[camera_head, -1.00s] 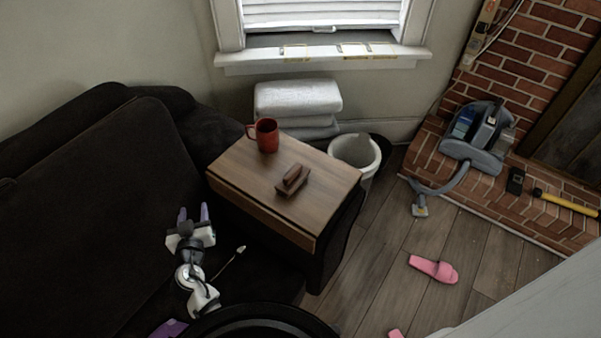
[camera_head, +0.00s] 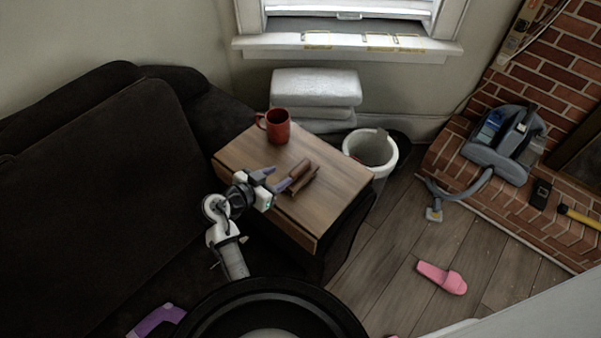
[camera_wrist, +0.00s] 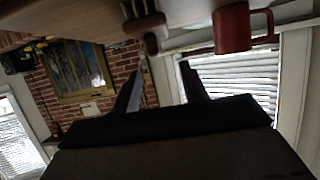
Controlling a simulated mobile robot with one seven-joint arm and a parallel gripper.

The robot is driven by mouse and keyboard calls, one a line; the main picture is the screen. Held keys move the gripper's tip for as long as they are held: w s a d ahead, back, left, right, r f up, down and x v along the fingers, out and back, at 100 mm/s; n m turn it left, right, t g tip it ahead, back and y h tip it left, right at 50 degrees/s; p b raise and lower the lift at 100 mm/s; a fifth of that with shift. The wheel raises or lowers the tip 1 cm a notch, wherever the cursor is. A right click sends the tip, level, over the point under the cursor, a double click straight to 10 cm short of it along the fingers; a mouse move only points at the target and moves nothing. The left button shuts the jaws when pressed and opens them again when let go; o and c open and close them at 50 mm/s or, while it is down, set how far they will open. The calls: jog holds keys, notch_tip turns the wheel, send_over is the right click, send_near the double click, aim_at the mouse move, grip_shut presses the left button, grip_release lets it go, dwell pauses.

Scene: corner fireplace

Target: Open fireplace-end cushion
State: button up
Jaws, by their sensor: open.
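The dark sofa has a large dark cushion (camera_head: 110,200) on the left of the head view. No cushion stands out by itself at the fireplace end, where a wooden board (camera_head: 235,155) lies over the sofa's arm. On the board lie a small brown wooden object (camera_head: 301,176) and a red mug (camera_head: 278,127). My gripper (camera_head: 277,180) is open with nothing between its fingers, over the board just left of the brown object. I cannot tell whether they touch. In the wrist view, my open fingers (camera_wrist: 160,90) show, with the red mug (camera_wrist: 232,28) and brown object (camera_wrist: 143,27) above.
A white bin (camera_head: 372,155) stands right of the board. Folded white bedding (camera_head: 315,88) is stacked below the window. A vacuum (camera_head: 500,145) rests on the brick hearth. A pink slipper (camera_head: 442,278) lies on the otherwise fairly clear wooden floor. A purple item (camera_head: 157,318) lies at lower left.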

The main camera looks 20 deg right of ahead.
aim_at(297, 169)
jog(key=x, duration=0.4)
jog(key=shift+w+d+f+p, duration=0.1)
jog(key=shift+d+p, duration=0.1)
jog(key=shift+p, duration=0.15)
jog(key=x, duration=0.1)
jog(key=p+x, duration=0.2)
jog(key=x, duration=0.1)
jog(key=shift+s+d, duration=0.3)
jog(key=shift+d, duration=0.05)
jog(key=shift+w+d+f, duration=0.25)
jog(key=shift+d+f, duration=0.1)
grip_shut()
